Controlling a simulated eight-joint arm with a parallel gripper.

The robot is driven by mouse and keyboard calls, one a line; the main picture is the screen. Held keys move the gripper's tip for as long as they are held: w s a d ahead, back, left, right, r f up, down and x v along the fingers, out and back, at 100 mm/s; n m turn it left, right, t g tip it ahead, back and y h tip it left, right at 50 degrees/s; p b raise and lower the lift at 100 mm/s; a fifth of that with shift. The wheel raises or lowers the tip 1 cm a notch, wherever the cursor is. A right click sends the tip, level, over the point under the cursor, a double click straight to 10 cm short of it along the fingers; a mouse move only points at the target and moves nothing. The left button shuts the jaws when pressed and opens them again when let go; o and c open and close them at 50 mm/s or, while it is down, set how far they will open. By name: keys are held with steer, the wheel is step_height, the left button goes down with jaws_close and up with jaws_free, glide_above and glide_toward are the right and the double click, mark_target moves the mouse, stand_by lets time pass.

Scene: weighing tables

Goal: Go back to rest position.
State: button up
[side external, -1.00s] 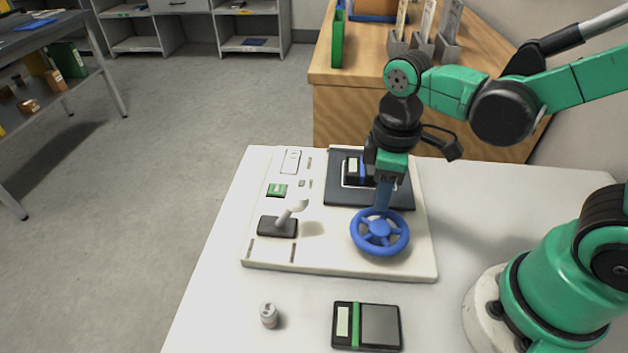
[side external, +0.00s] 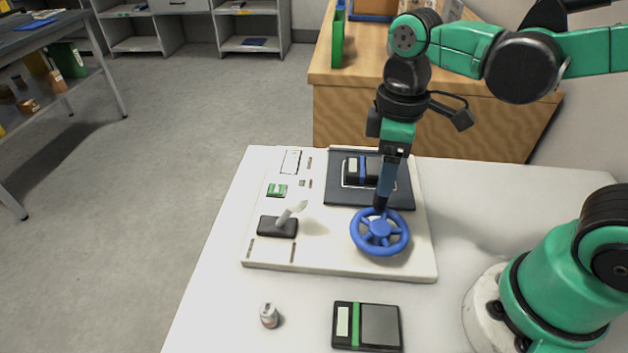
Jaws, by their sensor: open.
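My gripper (side external: 381,204) points down over the white board, its fingertips at or just above the back rim of the blue wheel (side external: 379,246). The jaws are open, seen edge-on, and nothing shows held in them. The picture does not settle whether the tips touch the rim. The wheel lies on the front right part of the white board (side external: 330,255). My wrist and fingers hide part of the dark pad (side external: 342,192) and of the black and blue scale on it (side external: 352,172).
A small can (side external: 269,315) and a scale with a green stripe (side external: 380,325) stand at the front. A wooden desk (side external: 335,110) is behind. The table's right middle is clear.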

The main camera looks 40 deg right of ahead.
steer(key=shift+r, duration=0.8)
steer(key=w+d+m+t, duration=0.1)
steer(key=m+t, duration=0.1)
steer(key=d+m+t, duration=0.1)
steer(key=m+t, duration=0.1)
steer(key=m, duration=0.1)
steer(key=w+d+m+t, duration=0.1)
steer(key=m+t, duration=0.1)
steer(key=t, duration=0.1)
steer(key=shift+w+r, duration=0.3)
steer(key=shift+r, duration=0.05)
